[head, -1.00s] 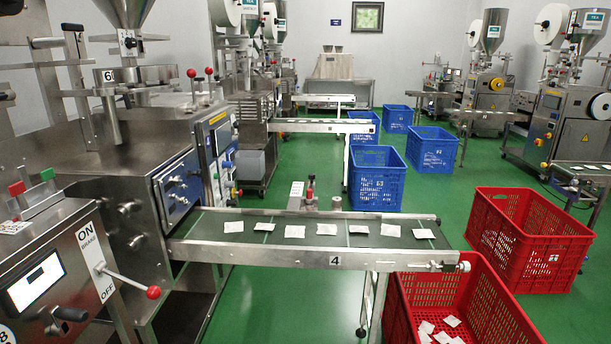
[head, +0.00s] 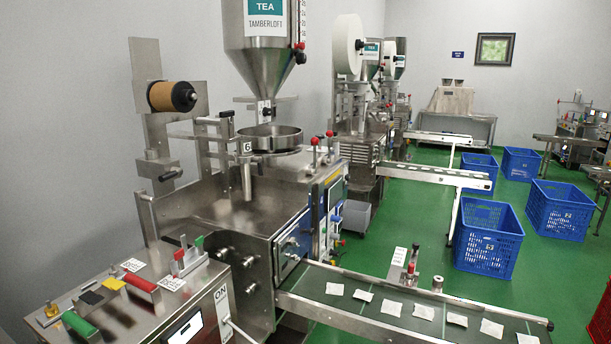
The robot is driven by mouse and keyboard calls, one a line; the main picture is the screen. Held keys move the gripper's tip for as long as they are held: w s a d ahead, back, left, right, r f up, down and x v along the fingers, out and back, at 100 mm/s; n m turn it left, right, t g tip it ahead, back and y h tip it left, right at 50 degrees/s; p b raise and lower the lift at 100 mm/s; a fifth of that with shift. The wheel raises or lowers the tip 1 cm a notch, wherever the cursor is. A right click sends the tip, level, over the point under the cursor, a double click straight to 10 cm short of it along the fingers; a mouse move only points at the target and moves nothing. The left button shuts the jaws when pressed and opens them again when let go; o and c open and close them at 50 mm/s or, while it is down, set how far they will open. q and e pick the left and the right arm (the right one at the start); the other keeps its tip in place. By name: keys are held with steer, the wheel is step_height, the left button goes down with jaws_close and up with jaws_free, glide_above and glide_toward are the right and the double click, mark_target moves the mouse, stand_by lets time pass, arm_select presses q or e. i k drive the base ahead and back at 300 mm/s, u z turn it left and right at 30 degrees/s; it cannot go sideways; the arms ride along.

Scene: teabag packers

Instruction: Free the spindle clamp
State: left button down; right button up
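A brown roll with a dark end (head: 172,97) sits on a spindle high on a metal upright plate (head: 146,75) at the left. A smaller dark roller (head: 171,174) sticks out lower on the same frame. I cannot tell which part is the spindle clamp. The near control box (head: 140,300) has a green-handled bar (head: 80,325), a red-handled bar (head: 146,285) and a yellow block (head: 112,284) on top. A lever beside the ON label (head: 221,296) is cut off below. Neither of my grippers shows.
A hopper (head: 265,35) stands above a round pan (head: 270,138) on the near machine. A conveyor (head: 395,306) carries several white teabags at the lower right. Blue crates (head: 487,238) stand on the open green floor; a red crate (head: 601,325) is at the right edge.

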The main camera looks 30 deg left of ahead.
mark_target(174, 171)
steer(key=z, duration=0.5)
steer(key=k, duration=0.2)
steer(key=u, duration=2.05)
